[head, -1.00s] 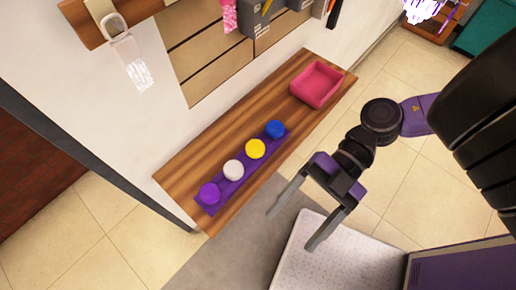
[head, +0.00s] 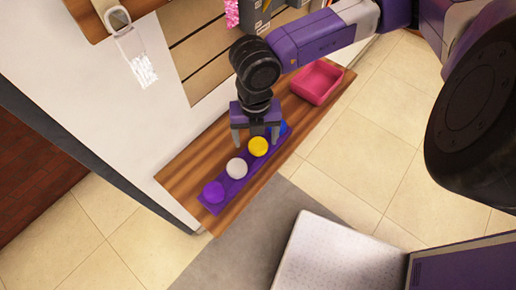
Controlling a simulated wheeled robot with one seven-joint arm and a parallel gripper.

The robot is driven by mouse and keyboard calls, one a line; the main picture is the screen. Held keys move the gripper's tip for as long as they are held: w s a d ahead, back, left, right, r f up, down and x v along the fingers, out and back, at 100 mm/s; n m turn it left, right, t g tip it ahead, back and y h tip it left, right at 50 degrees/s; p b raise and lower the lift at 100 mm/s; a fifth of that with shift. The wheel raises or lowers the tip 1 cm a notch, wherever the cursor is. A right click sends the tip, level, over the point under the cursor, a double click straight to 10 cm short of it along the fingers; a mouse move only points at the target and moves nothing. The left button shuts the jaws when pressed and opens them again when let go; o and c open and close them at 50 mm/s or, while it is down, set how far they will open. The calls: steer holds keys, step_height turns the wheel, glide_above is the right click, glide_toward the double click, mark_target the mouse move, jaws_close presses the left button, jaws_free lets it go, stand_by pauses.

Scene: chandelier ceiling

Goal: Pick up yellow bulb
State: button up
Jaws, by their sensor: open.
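The yellow bulb (head: 258,147) sits on a purple strip (head: 250,178) on the wooden shelf, between a white bulb (head: 237,168) and a blue bulb (head: 283,127). A purple bulb (head: 214,192) is at the strip's near end. My gripper (head: 254,140) is open and points down over the yellow bulb, with one finger on its left and one on its right in the picture. The gap in height between fingers and bulb is hard to tell.
A pink tray (head: 317,82) stands at the far end of the wooden shelf (head: 185,175). The wall with a slatted panel (head: 200,62) rises behind the shelf. A white fixture (head: 130,45) hangs at upper left. Tiled floor (head: 370,165) is open to the right.

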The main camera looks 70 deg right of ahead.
mark_target(258, 146)
steer(key=shift+s+d+f, duration=0.1)
steer(key=shift+d+f, duration=0.1)
steer(key=shift+f, duration=0.7)
steer(key=shift+d+f, duration=0.2)
steer(key=shift+f, duration=0.65)
steer(key=shift+s+d+f, duration=0.1)
steer(key=shift+d+f, duration=0.1)
steer(key=shift+f, duration=0.7)
steer(key=c, duration=1.4)
steer(key=shift+c, duration=0.2)
steer(key=shift+w+r, duration=0.1)
steer(key=shift+r, duration=0.05)
